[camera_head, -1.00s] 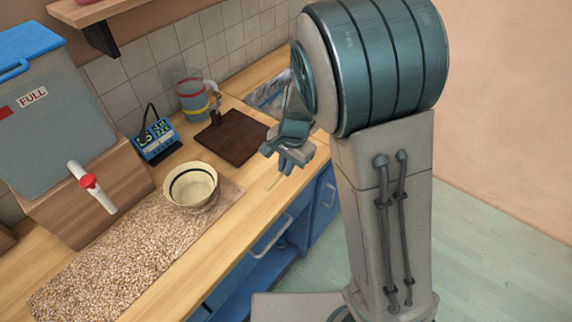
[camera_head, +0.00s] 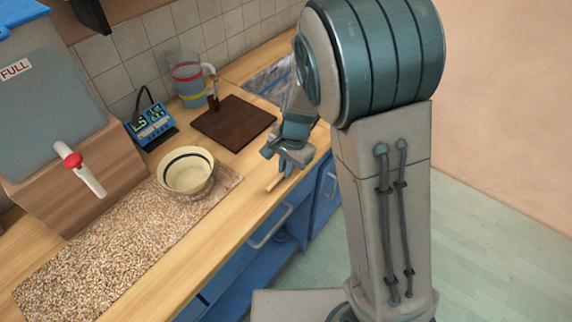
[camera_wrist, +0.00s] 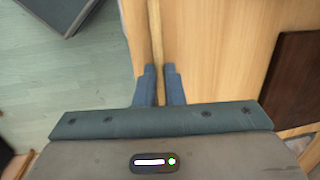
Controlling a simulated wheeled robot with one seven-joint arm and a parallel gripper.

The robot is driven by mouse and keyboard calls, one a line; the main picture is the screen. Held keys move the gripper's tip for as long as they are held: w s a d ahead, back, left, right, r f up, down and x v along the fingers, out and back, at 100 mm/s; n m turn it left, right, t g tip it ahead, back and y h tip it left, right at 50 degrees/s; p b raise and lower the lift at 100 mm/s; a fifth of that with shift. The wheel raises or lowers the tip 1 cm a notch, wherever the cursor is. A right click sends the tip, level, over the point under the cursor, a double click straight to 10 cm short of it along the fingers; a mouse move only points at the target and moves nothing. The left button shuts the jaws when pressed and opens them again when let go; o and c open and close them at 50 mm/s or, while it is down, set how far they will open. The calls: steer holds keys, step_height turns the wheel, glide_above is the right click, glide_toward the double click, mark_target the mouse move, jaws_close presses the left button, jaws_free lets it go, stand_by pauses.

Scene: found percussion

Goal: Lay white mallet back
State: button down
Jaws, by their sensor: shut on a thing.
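My gripper (camera_head: 286,166) is over the front edge of the wooden counter, right of the bowl. In the wrist view its two fingers (camera_wrist: 160,72) are closed around a thin pale wooden stick, apparently the mallet's handle (camera_wrist: 156,30). The stick's tip (camera_head: 272,184) also shows below the gripper in the head view. No white mallet head can be made out. A cream bowl with a dark band (camera_head: 187,172) stands on a speckled mat (camera_head: 110,240). A dark brown board (camera_head: 235,122) lies behind the gripper; it also shows in the wrist view (camera_wrist: 292,80).
A clear jug with coloured bands (camera_head: 186,78) stands by the tiled wall, with a small dark upright thing (camera_head: 213,101) near it. A blue display device (camera_head: 151,126) sits left of the board. A large tapped container (camera_head: 50,110) stands at left. Bare counter (camera_head: 236,170) lies between mat and gripper.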

steer(key=shift+f, duration=0.3)
stand_by(0.5)
steer(key=c, duration=1.5)
jaws_free()
steer(key=shift+o, duration=0.2)
step_height(320, 180, up, 14)
steer(key=d, duration=0.2)
steer(key=shift+s+f, duration=0.15)
steer(key=shift+s, duration=0.05)
steer(key=shift+s, duration=0.1)
steer(key=s+d+r+n+t+h, duration=0.1)
steer(key=s+d+r+n+t, duration=0.1)
steer(key=s+d+n, duration=0.5)
steer(key=s+d, duration=0.5)
steer(key=s, duration=0.4)
steer(key=shift+d+r+n+t+h, duration=0.2)
steer(key=shift+r+n+t+h, duration=0.05)
steer(key=shift+n+t+h, duration=0.05)
